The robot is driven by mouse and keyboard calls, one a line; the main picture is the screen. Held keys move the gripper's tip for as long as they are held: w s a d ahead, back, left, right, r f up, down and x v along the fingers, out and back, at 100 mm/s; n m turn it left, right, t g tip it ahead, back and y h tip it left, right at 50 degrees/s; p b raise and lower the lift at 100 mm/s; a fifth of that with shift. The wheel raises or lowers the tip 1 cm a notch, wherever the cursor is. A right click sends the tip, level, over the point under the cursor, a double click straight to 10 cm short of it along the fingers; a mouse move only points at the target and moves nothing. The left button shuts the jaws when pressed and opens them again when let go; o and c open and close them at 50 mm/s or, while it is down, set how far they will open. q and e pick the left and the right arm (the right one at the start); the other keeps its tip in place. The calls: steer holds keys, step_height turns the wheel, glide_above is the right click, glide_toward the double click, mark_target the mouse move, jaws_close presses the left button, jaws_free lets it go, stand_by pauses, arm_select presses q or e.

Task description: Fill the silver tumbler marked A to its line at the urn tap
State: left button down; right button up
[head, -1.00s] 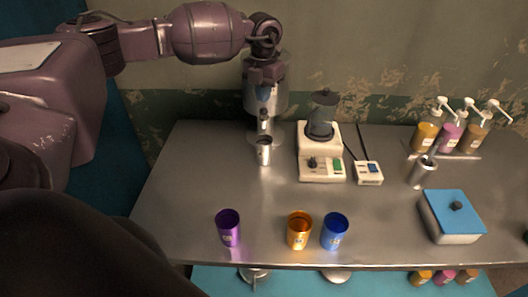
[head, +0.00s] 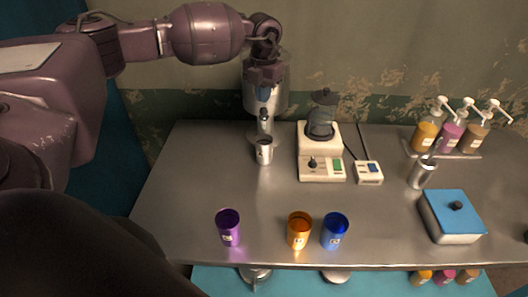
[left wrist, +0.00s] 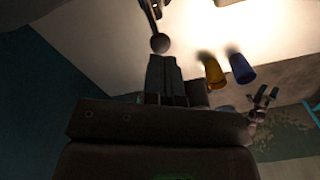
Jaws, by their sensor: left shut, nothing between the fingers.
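The silver tumbler (head: 264,154) stands upright on the steel table beneath the tap (head: 264,123) of the silver urn (head: 251,98). Its label is too small to read surely, and its liquid level and line cannot be made out. My left gripper (head: 264,86) is at the front of the urn, above the tumbler and apart from it. In the left wrist view its fingers (left wrist: 164,72) are together and empty, close to a round knob (left wrist: 160,43). I cannot tell whether they touch it.
Purple (head: 228,229), orange (head: 299,231) and blue (head: 335,232) cups stand along the front edge. A white machine (head: 322,167) with a dark jar is right of the tumbler. A blue-lidded box (head: 453,214) and pump bottles (head: 450,136) are at right. The middle table is clear.

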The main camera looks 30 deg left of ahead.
arm_select(q)
steer(key=shift+f, duration=0.3)
arm_select(e)
steer(key=shift+w, duration=0.25)
arm_select(q)
steer(key=shift+f, duration=0.3)
arm_select(e)
steer(key=shift+w+a+r, duration=0.1)
steer(key=shift+w, duration=0.15)
arm_select(q)
steer(key=shift+f+b, duration=0.3)
steer(key=shift+b, duration=0.1)
arm_select(e)
steer(key=shift+s+f, duration=0.1)
steer(key=shift+f, duration=0.1)
